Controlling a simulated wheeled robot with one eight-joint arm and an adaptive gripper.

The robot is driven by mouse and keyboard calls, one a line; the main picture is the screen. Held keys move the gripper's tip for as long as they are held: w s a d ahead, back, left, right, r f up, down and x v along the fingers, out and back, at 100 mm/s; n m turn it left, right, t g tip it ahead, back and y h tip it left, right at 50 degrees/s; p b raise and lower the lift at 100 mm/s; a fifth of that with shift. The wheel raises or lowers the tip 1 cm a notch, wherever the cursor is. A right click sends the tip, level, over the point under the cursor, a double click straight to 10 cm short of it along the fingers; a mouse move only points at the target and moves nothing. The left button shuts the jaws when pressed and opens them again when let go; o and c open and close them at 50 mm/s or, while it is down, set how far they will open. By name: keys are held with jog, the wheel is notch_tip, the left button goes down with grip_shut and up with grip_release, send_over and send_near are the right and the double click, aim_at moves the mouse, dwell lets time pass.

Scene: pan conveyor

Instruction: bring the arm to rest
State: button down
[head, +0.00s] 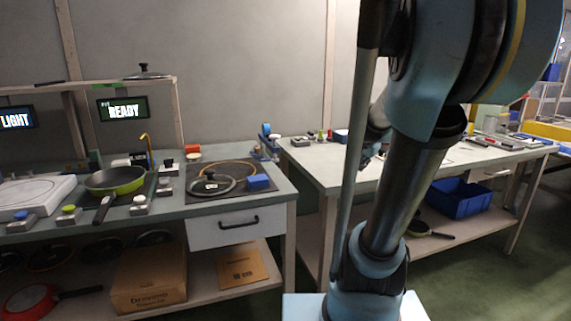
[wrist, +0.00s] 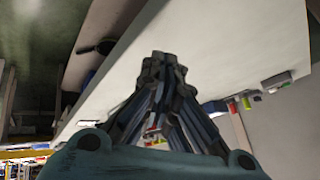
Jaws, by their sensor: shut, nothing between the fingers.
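My gripper (wrist: 160,62) shows in the wrist view, its fingers drawn together and shut, with nothing between them. A pale table top (wrist: 215,45) lies behind the fingertips in that view; I cannot tell the gap between them. In the head view my blue and black arm stands folded at the right of centre and hides part of the right-hand table (head: 330,165). The gripper itself is mostly hidden behind the arm there.
The left bench holds a green pan (head: 115,180), a glass lid (head: 212,184) and a blue block (head: 258,182). A sign (head: 123,108) reads READY. A blue crate (head: 460,198) sits on the shelf under the right-hand table. Green floor is open at the lower right.

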jog(key=s+a+f+n+g, duration=0.1)
jog(key=s+a+f+n, duration=0.2)
jog(key=s, duration=0.5)
jog(key=s+a+f+n+g+y, duration=0.1)
jog(key=s+a+f+n+g, duration=0.1)
jog(key=s+f, duration=0.3)
jog(key=s+a+f+n+g+y, duration=0.1)
jog(key=s+a+f+n, duration=0.3)
jog(key=s, duration=0.7)
jog(key=shift+f+n+g, duration=0.4)
jog(key=shift+f, duration=0.2)
